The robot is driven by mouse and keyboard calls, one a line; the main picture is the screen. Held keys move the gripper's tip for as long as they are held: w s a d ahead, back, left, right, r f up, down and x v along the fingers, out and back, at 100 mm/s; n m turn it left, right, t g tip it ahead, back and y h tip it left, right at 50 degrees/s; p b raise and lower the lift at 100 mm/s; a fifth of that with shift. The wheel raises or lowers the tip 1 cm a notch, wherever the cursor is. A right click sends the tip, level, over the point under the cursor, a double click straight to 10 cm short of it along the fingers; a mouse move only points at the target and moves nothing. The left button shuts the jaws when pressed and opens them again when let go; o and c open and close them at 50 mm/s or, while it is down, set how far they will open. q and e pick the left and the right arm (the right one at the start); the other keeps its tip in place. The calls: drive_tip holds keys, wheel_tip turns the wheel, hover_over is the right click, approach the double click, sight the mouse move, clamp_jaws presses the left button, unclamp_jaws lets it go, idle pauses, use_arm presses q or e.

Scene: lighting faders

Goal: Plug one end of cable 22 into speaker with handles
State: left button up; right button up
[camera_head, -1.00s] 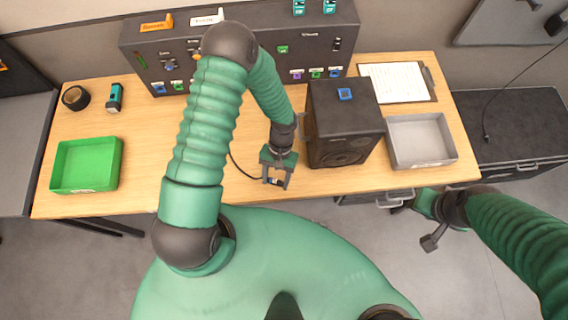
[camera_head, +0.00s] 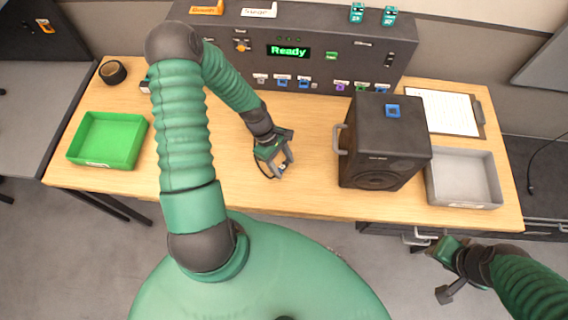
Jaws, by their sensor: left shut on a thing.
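The speaker with handles (camera_head: 372,145) is a black box on the right half of the table. A grey handle (camera_head: 340,140) shows on its left side, and a blue socket (camera_head: 392,111) is on its top. My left gripper (camera_head: 281,173) is over the table, left of the speaker and apart from it. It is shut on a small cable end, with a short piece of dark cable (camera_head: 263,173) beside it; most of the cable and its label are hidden. My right gripper (camera_head: 446,250) is beyond the table's front edge, away from the speaker; its fingers are unclear.
A black control panel (camera_head: 300,52) with a "Ready" display and several coloured sockets stands along the back. A green tray (camera_head: 76,153) is at the left, a grey tray (camera_head: 433,190) right of the speaker, and a clipboard (camera_head: 442,108) behind that. Bare table separates gripper and speaker.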

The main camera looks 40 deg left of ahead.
use_arm(q)
drive_tip(key=shift+d+f, duration=0.15)
drive_tip(key=shift+d, duration=0.1)
drive_tip(key=o, duration=1.2)
drive_tip(key=shift+d, duration=0.2)
drive_tip(key=shift+o, duration=1.1)
drive_tip(key=shift+a, duration=0.15)
drive_tip(key=shift+a, duration=0.1)
